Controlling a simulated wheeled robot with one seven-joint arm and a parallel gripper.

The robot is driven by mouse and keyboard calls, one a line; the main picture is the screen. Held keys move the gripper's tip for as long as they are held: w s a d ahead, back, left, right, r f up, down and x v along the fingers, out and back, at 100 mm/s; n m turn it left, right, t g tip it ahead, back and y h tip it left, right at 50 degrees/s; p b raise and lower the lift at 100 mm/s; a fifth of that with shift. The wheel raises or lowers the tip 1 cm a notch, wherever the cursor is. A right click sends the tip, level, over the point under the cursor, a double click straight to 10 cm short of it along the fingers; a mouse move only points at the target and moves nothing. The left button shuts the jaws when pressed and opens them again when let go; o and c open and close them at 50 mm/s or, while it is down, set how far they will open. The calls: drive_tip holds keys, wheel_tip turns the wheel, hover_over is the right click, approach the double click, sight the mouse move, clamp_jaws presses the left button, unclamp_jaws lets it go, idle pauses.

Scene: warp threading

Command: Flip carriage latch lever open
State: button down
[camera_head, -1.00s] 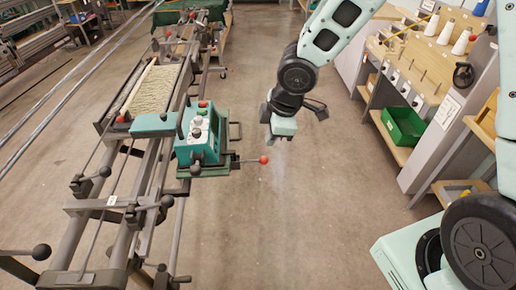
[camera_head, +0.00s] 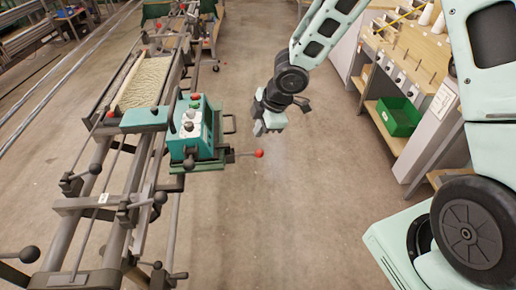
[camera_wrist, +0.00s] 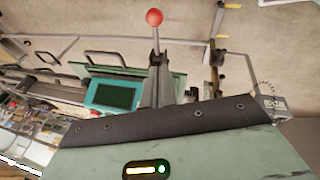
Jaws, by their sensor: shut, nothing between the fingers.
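The carriage latch lever (camera_head: 245,154) is a thin dark rod with a red ball knob, sticking out to the right from the base of the teal carriage box (camera_head: 190,132). In the wrist view the lever (camera_wrist: 155,55) stands upright in the picture, its red ball near the top centre. My gripper (camera_head: 268,129) is shut and empty. In the head view it appears just above and slightly right of the red ball, with a visible gap.
The carriage sits on a long metal loom frame (camera_head: 125,205) with several black-knobbed levers. A dark handle (camera_head: 230,124) projects from the box's right side, left of my gripper. A green bin (camera_head: 399,117) stands on shelving at right. The floor between is clear.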

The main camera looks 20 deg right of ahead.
drive_tip(key=b, duration=0.2)
hover_over(260, 153)
drive_tip(key=s+a, duration=0.1)
drive_tip(key=a, duration=0.2)
wheel_tip(260, 153, down, 7)
drive_tip(key=shift+w+d+f+b, duration=0.2)
drive_tip(key=shift+d+f, duration=0.4)
drive_tip(key=shift+f, duration=0.1)
drive_tip(key=shift+w+d+f+b, duration=0.15)
drive_tip(key=shift+w+d+f, duration=0.05)
drive_tip(key=shift+d+f, duration=0.4)
drive_tip(key=shift+f, duration=0.1)
drive_tip(key=f+y+b, duration=0.1)
drive_tip(key=d+f+y+b, duration=0.1)
drive_tip(key=b, duration=0.1)
drive_tip(key=shift+s+f+t, duration=0.1)
drive_tip(key=shift+f+t, duration=0.15)
drive_tip(key=shift+t, duration=0.15)
drive_tip(key=shift+a+f+m+t+y+b, duration=0.15)
drive_tip(key=shift+f+m+t+y+b, duration=0.15)
drive_tip(key=shift+f+y+b, duration=1.05)
drive_tip(key=shift+a+f+m+t+y+b, duration=0.15)
drive_tip(key=shift+f+t+y+b, duration=0.25)
drive_tip(key=shift+f+y+b, duration=0.9)
drive_tip(key=shift+f, duration=0.2)
